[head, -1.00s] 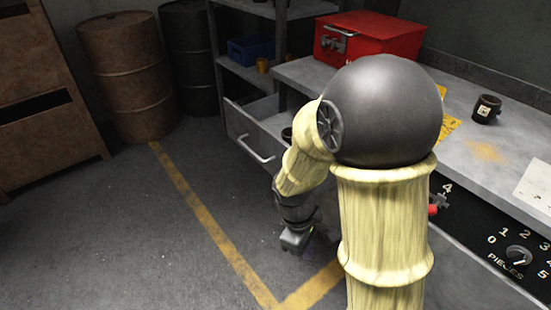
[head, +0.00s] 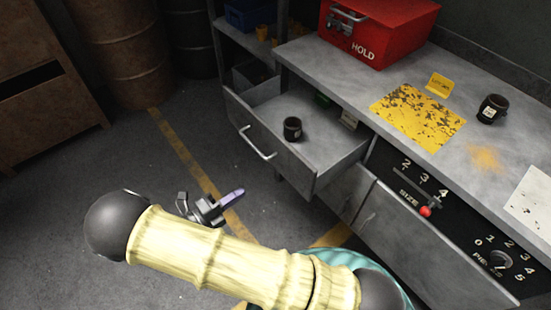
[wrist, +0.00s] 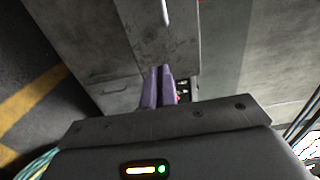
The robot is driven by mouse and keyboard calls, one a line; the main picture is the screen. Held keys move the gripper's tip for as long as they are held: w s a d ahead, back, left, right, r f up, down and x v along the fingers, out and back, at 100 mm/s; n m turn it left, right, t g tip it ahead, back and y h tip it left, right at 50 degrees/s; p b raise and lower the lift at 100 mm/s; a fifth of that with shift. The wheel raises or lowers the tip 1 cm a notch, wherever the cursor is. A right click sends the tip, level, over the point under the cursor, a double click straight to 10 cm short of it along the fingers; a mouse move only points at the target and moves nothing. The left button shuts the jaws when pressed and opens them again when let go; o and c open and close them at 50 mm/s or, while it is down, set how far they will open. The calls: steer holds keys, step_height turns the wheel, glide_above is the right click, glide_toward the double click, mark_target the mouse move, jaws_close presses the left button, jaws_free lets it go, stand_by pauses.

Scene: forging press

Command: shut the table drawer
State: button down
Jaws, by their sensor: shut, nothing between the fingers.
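The table drawer (head: 272,150) is pulled out from the grey table (head: 345,62), with its front panel facing left and a pale bar handle (head: 258,143) on it. A small dark cup (head: 292,129) stands inside it. My gripper (head: 238,194) is in front of the drawer, below and left of the handle in the head view, apart from it. Its purple fingers are together and empty. In the wrist view, the fingers (wrist: 159,84) point toward a grey panel with a pale bar at the top; I cannot tell the gap there.
A red box marked HOLD (head: 378,32), a yellow sheet (head: 417,115) and a dark mug (head: 491,109) are on the tabletop. A panel with a red-knobbed lever (head: 426,210) is below it. Rusty barrels (head: 122,52) stand at the back left. The floor left of the drawer is clear.

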glide_toward(285, 165)
steer(key=x, duration=0.6)
steer(key=shift+d+f+b, duration=0.1)
steer(key=shift+d+b, duration=0.05)
steer(key=shift+b, duration=0.15)
steer(key=shift+w+d, duration=0.2)
steer(key=shift+w+d, duration=0.1)
